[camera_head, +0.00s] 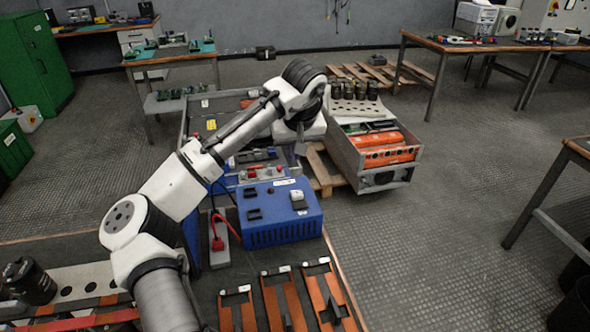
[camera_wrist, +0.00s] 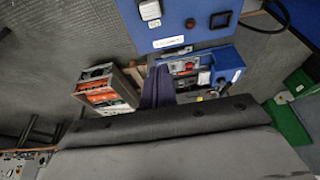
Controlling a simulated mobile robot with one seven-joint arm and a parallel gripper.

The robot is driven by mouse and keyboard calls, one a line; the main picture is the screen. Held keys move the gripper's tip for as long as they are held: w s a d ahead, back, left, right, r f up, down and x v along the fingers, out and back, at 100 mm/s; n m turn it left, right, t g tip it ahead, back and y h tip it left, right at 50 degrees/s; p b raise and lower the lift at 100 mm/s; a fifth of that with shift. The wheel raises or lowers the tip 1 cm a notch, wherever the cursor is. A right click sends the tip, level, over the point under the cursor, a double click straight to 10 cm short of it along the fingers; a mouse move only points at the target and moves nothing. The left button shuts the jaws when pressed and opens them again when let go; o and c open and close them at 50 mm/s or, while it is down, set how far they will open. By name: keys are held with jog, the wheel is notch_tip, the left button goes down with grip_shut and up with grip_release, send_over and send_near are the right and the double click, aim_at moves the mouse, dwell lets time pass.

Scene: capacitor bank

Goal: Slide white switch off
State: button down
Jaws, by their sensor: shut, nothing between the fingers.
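The white switch (camera_head: 298,198) sits on the top of a blue box (camera_head: 282,235), near its right side. The switch also shows at the top edge of the wrist view (camera_wrist: 150,10), on the same blue panel (camera_wrist: 195,33). In the wrist view my gripper (camera_wrist: 158,72) shows as a wide grey body with a narrow dark purplish part, likely the shut fingers, pointing toward the box. The gripper is empty and apart from the switch. In the head view the arm's end is beyond and above the box, and the fingers are hard to make out.
Dark sockets (camera_head: 254,214) and a red button (camera_head: 271,190) share the box top. A power strip with a red plug (camera_head: 218,243) stands left of the box. An open crate of orange parts (camera_head: 386,153) lies behind right. Open floor (camera_head: 455,240) is at right.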

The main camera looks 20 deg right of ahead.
aim_at(298, 194)
jog(key=p+x, duration=0.1)
jog(key=x, duration=0.8)
jog(key=shift+f, duration=0.2)
jog(key=s+p, duration=0.1)
jog(key=s, duration=0.2)
jog(key=shift+s+r, duration=0.1)
jog(key=shift+s, duration=0.3)
jog(key=shift+s, duration=0.1)
jog(key=shift+s, duration=1.3)
jog(key=v, duration=1.3)
jog(key=shift+r+b, duration=0.3)
jog(key=shift+b, duration=0.1)
